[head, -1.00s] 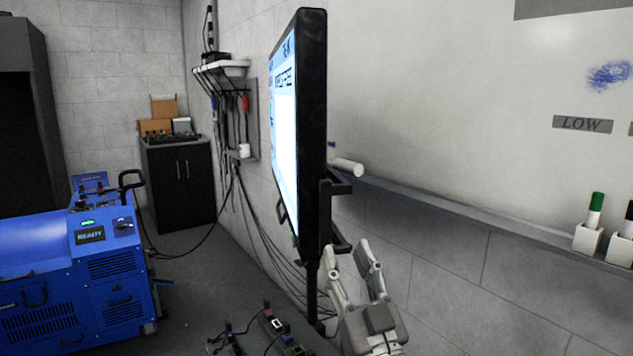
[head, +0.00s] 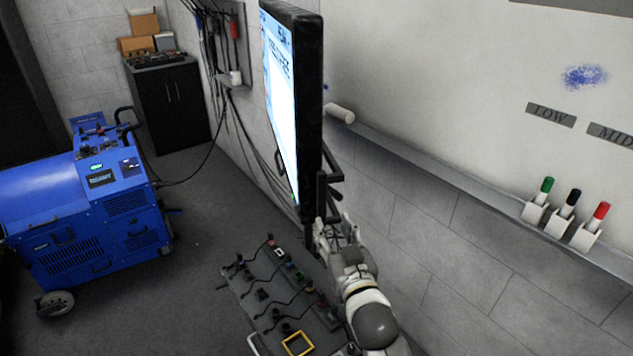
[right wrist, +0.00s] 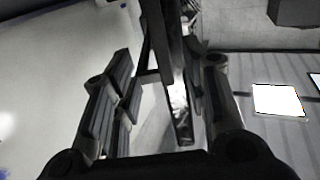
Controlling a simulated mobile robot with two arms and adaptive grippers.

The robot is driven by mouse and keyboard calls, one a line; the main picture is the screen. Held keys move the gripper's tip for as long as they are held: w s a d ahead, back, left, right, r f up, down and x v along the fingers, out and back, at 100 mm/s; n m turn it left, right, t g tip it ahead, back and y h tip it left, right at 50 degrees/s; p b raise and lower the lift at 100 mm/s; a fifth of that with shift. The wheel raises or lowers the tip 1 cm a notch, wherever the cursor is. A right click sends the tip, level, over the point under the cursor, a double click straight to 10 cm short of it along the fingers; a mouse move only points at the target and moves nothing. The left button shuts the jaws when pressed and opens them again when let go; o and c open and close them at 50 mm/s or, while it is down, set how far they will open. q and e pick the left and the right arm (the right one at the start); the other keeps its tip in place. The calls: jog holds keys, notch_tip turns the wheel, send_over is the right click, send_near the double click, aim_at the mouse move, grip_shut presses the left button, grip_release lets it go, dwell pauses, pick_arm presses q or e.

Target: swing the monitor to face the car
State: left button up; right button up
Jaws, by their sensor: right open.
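The monitor (head: 308,110) stands nearly edge-on in the head view, its lit screen (head: 280,100) turned to the left and its black back to the right. A dark bracket or handle (head: 331,180) sticks out behind its lower back edge. My right gripper (head: 333,222) is at that bracket, its fingers pointing up and away. In the right wrist view the fingers (right wrist: 165,85) are apart, with dark bars (right wrist: 158,45) between and beyond them; contact cannot be told. My left gripper and the car are not in view.
A cart top with cables and small parts (head: 270,300) lies below the monitor. A wall ledge (head: 430,170) with several markers (head: 570,205) runs along the right. A blue machine (head: 90,220) stands left, a dark cabinet (head: 170,105) behind. Grey floor between is clear.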

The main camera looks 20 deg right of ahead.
aim_at(323, 204)
pick_arm(q)
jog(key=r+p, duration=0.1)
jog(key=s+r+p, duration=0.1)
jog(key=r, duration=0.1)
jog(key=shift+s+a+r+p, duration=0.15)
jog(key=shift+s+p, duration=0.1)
jog(key=shift+p, duration=0.15)
pick_arm(e)
jog(key=w, duration=1.1)
jog(key=shift+d+f, duration=0.1)
jog(key=shift+d, duration=0.15)
grip_shut()
